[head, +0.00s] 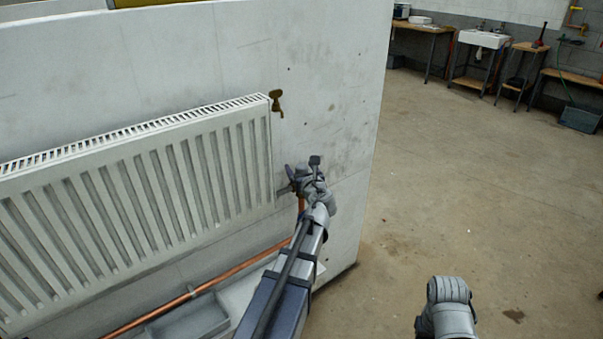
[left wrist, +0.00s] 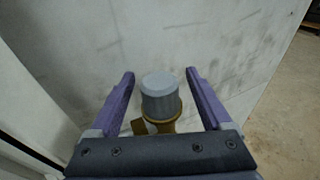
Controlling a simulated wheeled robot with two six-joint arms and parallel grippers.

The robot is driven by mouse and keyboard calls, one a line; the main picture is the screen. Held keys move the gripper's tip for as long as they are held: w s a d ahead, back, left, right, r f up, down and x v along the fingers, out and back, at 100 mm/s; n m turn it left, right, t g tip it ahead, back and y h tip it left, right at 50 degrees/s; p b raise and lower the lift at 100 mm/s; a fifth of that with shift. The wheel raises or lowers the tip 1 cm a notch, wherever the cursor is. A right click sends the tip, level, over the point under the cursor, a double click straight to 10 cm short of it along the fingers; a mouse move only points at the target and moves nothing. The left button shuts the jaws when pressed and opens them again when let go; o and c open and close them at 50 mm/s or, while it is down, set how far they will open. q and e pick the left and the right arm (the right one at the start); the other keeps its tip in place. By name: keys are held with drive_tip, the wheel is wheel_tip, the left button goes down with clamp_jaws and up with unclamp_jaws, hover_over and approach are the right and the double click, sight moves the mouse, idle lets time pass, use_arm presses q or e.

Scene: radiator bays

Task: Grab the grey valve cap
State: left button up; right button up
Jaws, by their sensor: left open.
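The grey valve cap (left wrist: 160,84) is a ribbed cylinder with a paler flat top, seen in the left wrist view. It sits on a brass valve body (left wrist: 163,124). My left gripper (left wrist: 160,74) is open, with one purple finger on each side of the cap and a visible gap on both sides. In the head view my left gripper (head: 302,166) is at the lower right end of the radiator (head: 130,200), close to the wall. I cannot make out the cap there, behind or between the gripper parts.
The pale wall (head: 330,90) stands behind the radiator and ends at its right edge. A brass fitting (head: 276,100) is at the radiator's upper right corner. A copper pipe (head: 235,270) runs low along the wall, above a grey tray (head: 190,322). Open floor (head: 470,190) lies right.

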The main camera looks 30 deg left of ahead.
use_arm(q)
drive_tip(key=shift+x, duration=0.95)
clamp_jaws()
